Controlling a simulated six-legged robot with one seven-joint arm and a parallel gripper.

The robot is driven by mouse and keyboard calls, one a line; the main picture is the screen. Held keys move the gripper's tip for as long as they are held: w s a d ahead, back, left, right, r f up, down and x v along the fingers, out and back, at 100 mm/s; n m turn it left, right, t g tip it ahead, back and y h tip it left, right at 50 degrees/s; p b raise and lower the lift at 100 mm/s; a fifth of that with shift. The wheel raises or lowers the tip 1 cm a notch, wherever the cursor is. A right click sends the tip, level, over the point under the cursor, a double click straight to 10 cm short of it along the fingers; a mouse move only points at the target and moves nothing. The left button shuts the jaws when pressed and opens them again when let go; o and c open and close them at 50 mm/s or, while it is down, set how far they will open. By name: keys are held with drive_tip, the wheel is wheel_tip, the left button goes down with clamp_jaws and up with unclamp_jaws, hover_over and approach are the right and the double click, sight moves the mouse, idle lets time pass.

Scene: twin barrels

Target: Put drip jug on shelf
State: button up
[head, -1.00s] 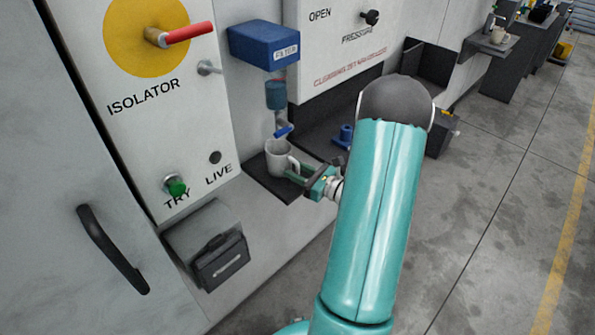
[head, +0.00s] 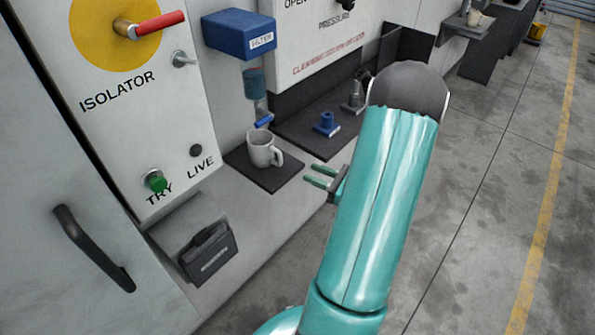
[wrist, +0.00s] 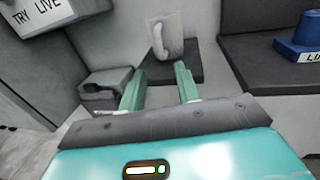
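The drip jug, a white mug-like jug (head: 262,149) with a handle, stands upright on a small dark shelf (head: 285,176) under the blue filter's tap. It also shows in the wrist view (wrist: 165,35), with its handle facing me. My gripper (head: 312,176) is open and empty, to the right of the jug and apart from it. In the wrist view its two green fingers (wrist: 160,85) are spread, with the jug beyond them.
A blue filter box (head: 240,33) hangs above the jug, with a clear bowl and blue tap below. A longer dark shelf (head: 300,135) to the right holds a blue fitting (head: 326,124) and a grey item. A dark box (head: 208,254) sits at lower left.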

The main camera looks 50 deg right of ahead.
drive_tip(key=w+a+r+n+g+y, duration=0.1)
drive_tip(key=a+r+n+g+y, duration=0.15)
drive_tip(key=a+n+g, duration=0.4)
drive_tip(key=w+a+r+n+g+y, duration=0.1)
drive_tip(key=w+a+r+n+y, duration=0.2)
drive_tip(key=a, duration=0.6)
drive_tip(key=a+r+n+g+y, duration=0.1)
drive_tip(key=a+r+n+g, duration=0.25)
drive_tip(key=a+n, duration=0.35)
drive_tip(key=s+a+r+n+h, duration=0.3)
drive_tip(key=a+r+n+h, duration=0.2)
drive_tip(key=n, duration=0.3)
drive_tip(key=s+a+r+n+g+h, duration=0.1)
drive_tip(key=s+a+r+n+h, duration=0.3)
drive_tip(key=a+n, duration=0.3)
drive_tip(key=shift+s+a+r+n+h, duration=0.2)
drive_tip(key=shift+r+n+h, duration=0.35)
drive_tip(key=shift+n+h, duration=0.3)
